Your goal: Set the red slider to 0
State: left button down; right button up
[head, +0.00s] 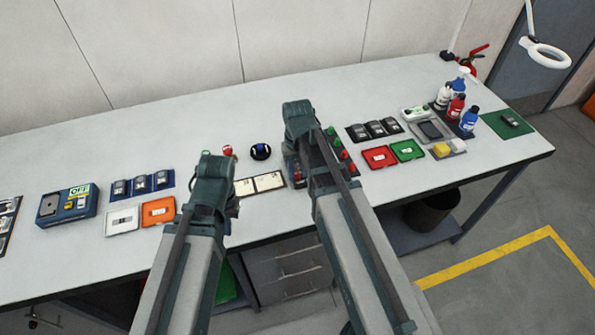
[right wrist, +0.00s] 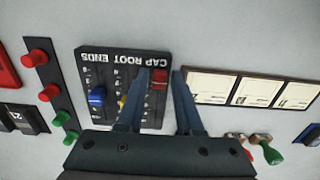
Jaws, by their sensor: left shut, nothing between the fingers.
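The slider panel (right wrist: 125,62) is dark, with columns labelled CAP, ROOT and ENDS, upside down in the right wrist view. The red slider (right wrist: 159,78) sits in the CAP column near the lettered end. My right gripper (right wrist: 158,72) is open, its fingers on either side of the red slider; I cannot tell whether they touch it. The blue slider (right wrist: 97,97) is in the ENDS column, and a yellow slider (right wrist: 122,103) is partly hidden by a finger. In the head view my right arm covers most of the panel. My left gripper (head: 232,206) is mostly hidden behind its arm, shut and empty.
A strip with red and green buttons (right wrist: 50,92) lies beside the panel. Pale cards (right wrist: 255,92) lie on its other side, close to a finger. Small stamps with red and green handles (right wrist: 262,142) stand nearby. Red and green trays (head: 408,150) lie further right on the bench.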

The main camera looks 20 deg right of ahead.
aim_at(297, 176)
notch_tip(297, 176, up, 14)
jog(key=p, duration=1.3)
jog(key=shift+p, duration=0.35)
jog(key=shift+f, duration=0.1)
jog(key=s+a+f+n+h+b, duration=0.1)
jog(key=s+a+f+n+b, duration=0.2)
jog(key=s+a, duration=0.8)
notch_tip(297, 176, down, 3)
jog(key=s+b, duration=0.2)
jog(key=b, duration=0.1)
jog(key=shift+d+r, duration=0.1)
